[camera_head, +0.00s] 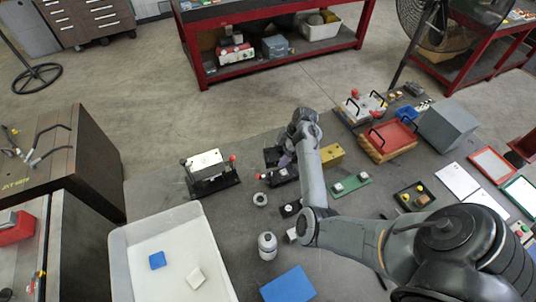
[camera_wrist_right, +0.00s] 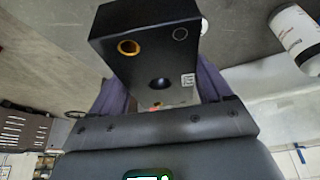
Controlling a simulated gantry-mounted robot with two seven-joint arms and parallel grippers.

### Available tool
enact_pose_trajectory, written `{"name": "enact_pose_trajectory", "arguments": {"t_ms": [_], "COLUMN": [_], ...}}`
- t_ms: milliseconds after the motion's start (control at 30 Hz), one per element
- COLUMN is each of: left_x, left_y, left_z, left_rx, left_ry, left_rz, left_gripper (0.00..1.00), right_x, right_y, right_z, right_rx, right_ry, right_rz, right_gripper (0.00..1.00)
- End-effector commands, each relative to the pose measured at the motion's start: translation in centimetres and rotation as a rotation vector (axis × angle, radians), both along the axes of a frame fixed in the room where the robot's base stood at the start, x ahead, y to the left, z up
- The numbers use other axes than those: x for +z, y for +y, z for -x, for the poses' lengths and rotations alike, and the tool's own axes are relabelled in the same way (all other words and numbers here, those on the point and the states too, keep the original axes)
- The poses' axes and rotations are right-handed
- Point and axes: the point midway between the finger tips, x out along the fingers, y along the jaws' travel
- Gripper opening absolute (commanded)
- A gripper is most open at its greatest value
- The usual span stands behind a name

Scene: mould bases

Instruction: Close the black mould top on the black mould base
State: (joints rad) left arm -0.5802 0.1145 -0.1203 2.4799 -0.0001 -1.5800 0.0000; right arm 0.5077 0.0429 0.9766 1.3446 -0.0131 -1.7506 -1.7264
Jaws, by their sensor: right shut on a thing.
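My right gripper (camera_head: 288,158) reaches over the middle of the dark table in the head view. It is shut on a black block (camera_wrist_right: 145,45), which looks like the black mould top. In the right wrist view this block sits between the two purple-grey fingers and shows a gold-ringed hole, a dark round recess and a small label. In the head view its dark edge (camera_head: 271,156) shows left of the fingers. Just in front of the gripper lies a black block with a red knob (camera_head: 283,176), possibly the black mould base; my arm partly hides this area. My left gripper is not in view.
A black clamp fixture with a white block (camera_head: 205,160) stands left. A yellow block (camera_head: 332,155) and a green plate (camera_head: 350,185) lie right. A white bottle (camera_head: 267,246), a metal ring (camera_head: 260,199) and a blue plate (camera_head: 288,285) are nearer. A white bin (camera_head: 122,262) stands front left.

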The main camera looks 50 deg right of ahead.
Motion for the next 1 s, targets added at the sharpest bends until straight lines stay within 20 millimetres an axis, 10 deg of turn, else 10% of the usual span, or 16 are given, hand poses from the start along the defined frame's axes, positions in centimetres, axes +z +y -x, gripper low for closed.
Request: {"name": "enact_pose_trajectory", "arguments": {"t_ms": [1000], "left_x": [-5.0], "left_y": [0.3], "left_z": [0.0], "left_rx": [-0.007], "left_ry": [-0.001], "left_rz": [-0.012], "left_gripper": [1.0], "right_x": [-6.4], "right_y": [-2.1], "right_z": [0.9], "right_rx": [0.223], "right_ry": [-0.002], "right_rz": [0.005], "right_gripper": [0.11]}}
